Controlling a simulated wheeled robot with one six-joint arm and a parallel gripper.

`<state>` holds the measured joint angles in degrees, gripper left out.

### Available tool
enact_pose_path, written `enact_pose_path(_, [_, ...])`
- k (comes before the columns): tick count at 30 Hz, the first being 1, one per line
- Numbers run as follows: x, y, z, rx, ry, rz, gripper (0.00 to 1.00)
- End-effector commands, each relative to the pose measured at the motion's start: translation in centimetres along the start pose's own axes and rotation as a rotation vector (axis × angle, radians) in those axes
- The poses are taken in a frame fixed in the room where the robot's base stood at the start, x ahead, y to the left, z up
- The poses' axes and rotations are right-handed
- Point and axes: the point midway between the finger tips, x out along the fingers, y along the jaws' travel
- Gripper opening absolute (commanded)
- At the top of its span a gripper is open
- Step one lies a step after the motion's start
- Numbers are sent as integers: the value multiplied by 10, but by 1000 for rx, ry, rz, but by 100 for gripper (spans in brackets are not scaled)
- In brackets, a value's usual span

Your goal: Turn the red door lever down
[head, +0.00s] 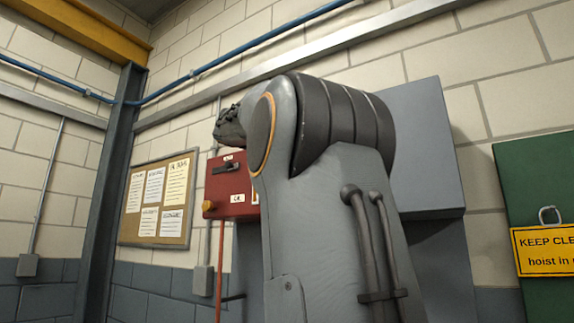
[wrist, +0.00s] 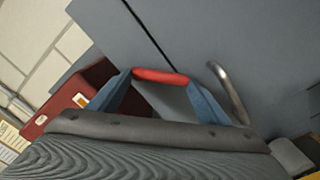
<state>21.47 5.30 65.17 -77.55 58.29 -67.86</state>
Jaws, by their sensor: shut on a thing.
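The red door lever (wrist: 160,76) shows in the wrist view as a short rounded red bar, lying nearly level in the picture. My gripper (wrist: 158,82) has its two blue fingers at the two ends of the bar, shut on it. The lever is in front of the grey cabinet door (wrist: 225,35). In the head view my arm covers the front of the grey cabinet (head: 428,130), and the lever and my gripper are hidden there.
A curved metal handle (wrist: 231,92) is close to the right finger. A red box (head: 228,187) with a switch hangs left of my arm, by a notice board (head: 158,200). A green panel (head: 535,180) with a yellow sign (head: 545,251) is at right.

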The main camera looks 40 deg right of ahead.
Motion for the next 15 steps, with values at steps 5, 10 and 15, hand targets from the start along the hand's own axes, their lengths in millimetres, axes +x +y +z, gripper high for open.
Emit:
enact_pose_path(5, [0, -1, -9, 170, -1, -2, 31])
enact_pose_path(10, [0, 2, -14, 329, -1, -2, 31])
enact_pose_path(15, [0, 4, -18, 479, -1, -3, 31])
